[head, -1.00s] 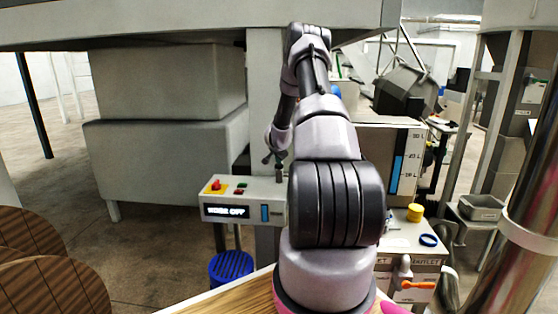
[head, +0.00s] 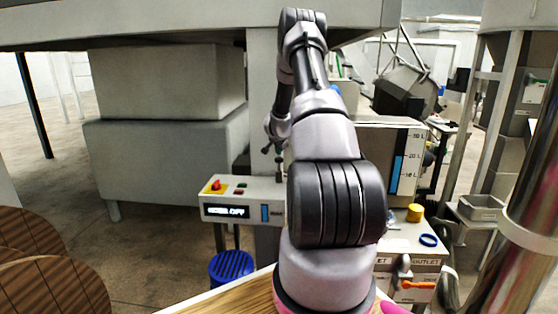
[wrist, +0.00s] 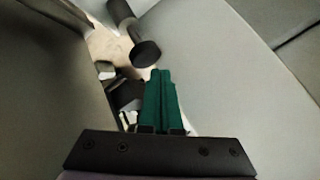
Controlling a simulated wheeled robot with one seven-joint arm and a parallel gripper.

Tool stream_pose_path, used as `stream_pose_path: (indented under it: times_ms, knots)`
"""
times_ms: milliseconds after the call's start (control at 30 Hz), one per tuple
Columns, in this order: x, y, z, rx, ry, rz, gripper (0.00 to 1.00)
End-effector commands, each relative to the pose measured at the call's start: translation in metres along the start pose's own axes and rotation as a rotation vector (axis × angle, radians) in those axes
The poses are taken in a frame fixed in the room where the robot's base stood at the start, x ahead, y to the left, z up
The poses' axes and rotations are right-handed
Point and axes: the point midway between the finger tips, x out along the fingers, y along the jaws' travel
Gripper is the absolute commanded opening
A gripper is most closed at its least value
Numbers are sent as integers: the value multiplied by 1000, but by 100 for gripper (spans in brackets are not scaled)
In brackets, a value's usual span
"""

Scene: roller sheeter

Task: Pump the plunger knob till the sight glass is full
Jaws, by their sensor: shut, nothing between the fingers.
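My gripper (wrist: 161,74) shows in the wrist view as two green fingers pressed together with nothing between them. A round black knob-like end on a dark stem (wrist: 145,53) is just beyond the fingertips, slightly left, with a visible gap in the picture. I cannot tell for certain that it is the plunger knob. In the head view my arm hides much of the middle, and its small far end is above the control box (head: 228,192). A tall gauge with litre marks (head: 398,175) is blue to about the 20 L mark, with its top part dark.
The control box has a red switch (head: 216,186), a lit display (head: 225,211) and a small blue strip (head: 265,213). A blue bin (head: 231,269) stands below. A yellow cylinder (head: 414,212) and a blue ring (head: 428,240) lie on the right cabinet. Large grey blocks (head: 165,160) fill the left.

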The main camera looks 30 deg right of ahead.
Motion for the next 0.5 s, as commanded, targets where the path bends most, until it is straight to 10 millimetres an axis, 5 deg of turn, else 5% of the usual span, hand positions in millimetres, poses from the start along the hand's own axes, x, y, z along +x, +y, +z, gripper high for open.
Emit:
stream_pose_path:
  times_ms: [500]
  knots:
    - [-28, -22, -20, -1, 1, -2, 0]
